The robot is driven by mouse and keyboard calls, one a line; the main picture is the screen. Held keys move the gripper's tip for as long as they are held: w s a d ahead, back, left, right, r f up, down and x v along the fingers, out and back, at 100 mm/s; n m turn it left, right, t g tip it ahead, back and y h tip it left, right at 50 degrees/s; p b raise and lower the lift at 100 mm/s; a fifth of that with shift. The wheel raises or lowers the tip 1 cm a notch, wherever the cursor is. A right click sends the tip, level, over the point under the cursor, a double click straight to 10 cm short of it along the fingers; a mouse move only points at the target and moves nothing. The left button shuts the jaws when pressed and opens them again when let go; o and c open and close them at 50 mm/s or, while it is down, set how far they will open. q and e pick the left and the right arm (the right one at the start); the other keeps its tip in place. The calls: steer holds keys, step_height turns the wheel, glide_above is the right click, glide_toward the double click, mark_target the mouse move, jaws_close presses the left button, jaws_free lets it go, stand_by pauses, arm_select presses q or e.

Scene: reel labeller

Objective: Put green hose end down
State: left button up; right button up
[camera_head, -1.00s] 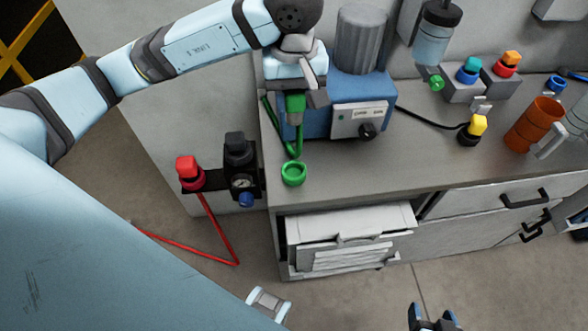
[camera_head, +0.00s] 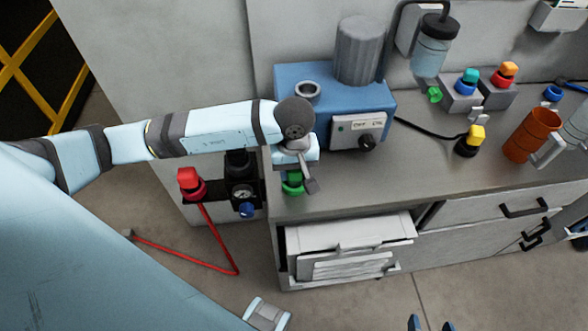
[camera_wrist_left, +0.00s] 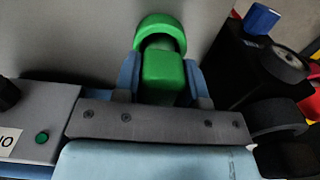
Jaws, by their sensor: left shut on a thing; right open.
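The green hose end (camera_wrist_left: 163,72) sits between the two fingers of my left gripper (camera_wrist_left: 163,85), which is shut on it, low over the counter. In the head view my left gripper (camera_head: 299,178) hides most of it. A green ring (camera_wrist_left: 160,28) is right at the hose end in the wrist view; it also shows in the head view (camera_head: 293,188) at the counter's left front corner. I cannot tell whether the hose end is inside the ring or just beside it. My right gripper (camera_head: 430,324) is open and empty at the bottom edge, mostly cut off.
A blue pump box (camera_head: 295,82) with a grey motor stands just behind my left gripper. A red hose end (camera_head: 189,182) and a gauge unit (camera_head: 243,190) are on a bracket left of the counter (camera_head: 400,180). The counter's front middle is clear.

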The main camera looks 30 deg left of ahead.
arm_select(q)
steer(key=shift+f, duration=0.35)
steer(key=shift+f+b, duration=0.25)
steer(key=shift+b, duration=0.1)
steer(key=o, duration=1)
steer(key=shift+r, duration=0.15)
